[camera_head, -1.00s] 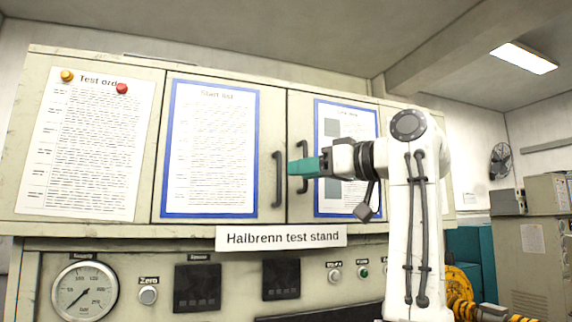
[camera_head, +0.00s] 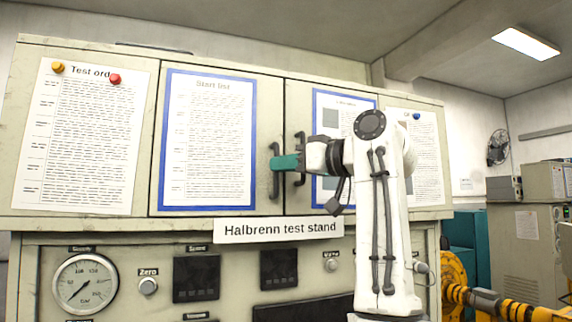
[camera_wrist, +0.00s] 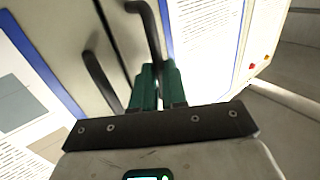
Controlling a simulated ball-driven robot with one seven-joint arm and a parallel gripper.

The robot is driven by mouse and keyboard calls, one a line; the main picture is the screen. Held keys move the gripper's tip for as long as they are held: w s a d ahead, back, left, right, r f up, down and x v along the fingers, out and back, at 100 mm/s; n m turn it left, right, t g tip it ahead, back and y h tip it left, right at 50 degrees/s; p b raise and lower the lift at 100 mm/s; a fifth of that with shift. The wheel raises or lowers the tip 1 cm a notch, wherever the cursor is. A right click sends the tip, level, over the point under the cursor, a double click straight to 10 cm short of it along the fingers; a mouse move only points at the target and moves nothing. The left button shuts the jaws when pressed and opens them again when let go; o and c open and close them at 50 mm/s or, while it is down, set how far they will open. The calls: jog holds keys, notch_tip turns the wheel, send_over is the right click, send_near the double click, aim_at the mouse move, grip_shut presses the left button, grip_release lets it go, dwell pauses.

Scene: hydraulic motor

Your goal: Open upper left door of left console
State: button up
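The upper left door (camera_head: 262,120) of the beige console has a sheet titled "Start list" in a blue frame. It looks closed. Its dark vertical handle (camera_head: 275,183) is near its right edge, and it shows in the wrist view too (camera_wrist: 147,22). My gripper (camera_head: 277,162) has green fingers and reaches this handle from the right. In the wrist view, my two fingers (camera_wrist: 158,80) are close together with the handle's bar running between them. The exact contact is partly hidden by the fingers.
The neighbouring door's handle (camera_head: 299,146) stands close to the right, beside my fingers. A "Halbrenn test stand" sign (camera_head: 280,229) and a gauge (camera_head: 86,283) are below.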

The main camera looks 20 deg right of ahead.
grip_shut()
